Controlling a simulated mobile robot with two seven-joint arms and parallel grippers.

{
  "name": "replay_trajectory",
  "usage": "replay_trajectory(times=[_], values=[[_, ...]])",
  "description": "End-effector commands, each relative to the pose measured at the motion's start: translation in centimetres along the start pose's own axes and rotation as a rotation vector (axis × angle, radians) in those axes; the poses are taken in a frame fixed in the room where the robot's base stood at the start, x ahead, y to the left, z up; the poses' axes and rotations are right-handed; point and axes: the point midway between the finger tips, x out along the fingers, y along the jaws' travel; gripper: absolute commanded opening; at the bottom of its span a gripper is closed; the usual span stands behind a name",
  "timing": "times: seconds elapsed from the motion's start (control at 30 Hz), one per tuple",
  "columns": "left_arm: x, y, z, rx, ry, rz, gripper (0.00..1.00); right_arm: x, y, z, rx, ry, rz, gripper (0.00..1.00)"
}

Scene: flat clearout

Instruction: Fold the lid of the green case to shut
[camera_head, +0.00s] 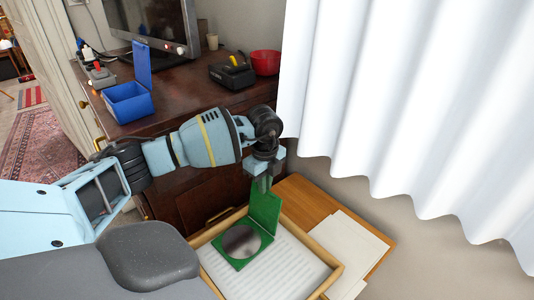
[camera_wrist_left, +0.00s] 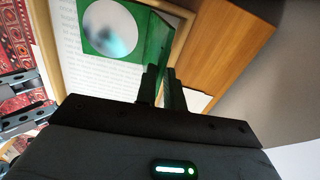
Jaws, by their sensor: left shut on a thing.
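The green case (camera_head: 225,256) lies open on white paper inside a wooden tray, with a round silvery disc (camera_head: 241,241) in its base. Its lid (camera_head: 265,207) stands up from the base at the far right side. My left gripper (camera_head: 263,186) comes down from above and is shut on the top edge of the lid. In the left wrist view the gripper (camera_wrist_left: 162,85) has its fingers at the lid (camera_wrist_left: 157,45), and the disc (camera_wrist_left: 110,28) shows in the base.
The wooden tray (camera_head: 333,284) stands on a wooden surface (camera_head: 306,204) with white sheets (camera_head: 345,243) to its right. Behind is a dark cabinet with a blue open box (camera_head: 128,103), a black device (camera_head: 232,75), a red bowl (camera_head: 265,62) and a monitor. A white curtain (camera_head: 400,90) hangs at the right.

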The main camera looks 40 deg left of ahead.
Motion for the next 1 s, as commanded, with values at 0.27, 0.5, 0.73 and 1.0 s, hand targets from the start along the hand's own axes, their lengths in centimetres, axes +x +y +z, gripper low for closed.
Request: replay_trajectory(times=[0.27,0.5,0.73,1.0], values=[[-0.4,2.8,0.1,0.003,-0.003,-0.156,0.0,-1.1,-0.1,-0.5,0.0,-0.001,0.001,0.36],[-0.1,5.2,0.1,0.004,-0.002,-0.299,0.0,-1.3,-0.3,0.0,0.005,-0.01,0.001,0.36],[0.2,6.9,0.0,0.001,-0.001,-0.297,0.0,-1.4,-0.3,-0.1,0.005,-0.009,0.001,0.36],[0.8,8.5,0.0,0.0,-0.001,-0.292,0.0,-1.4,-0.3,-0.3,0.005,-0.005,0.001,0.36]])
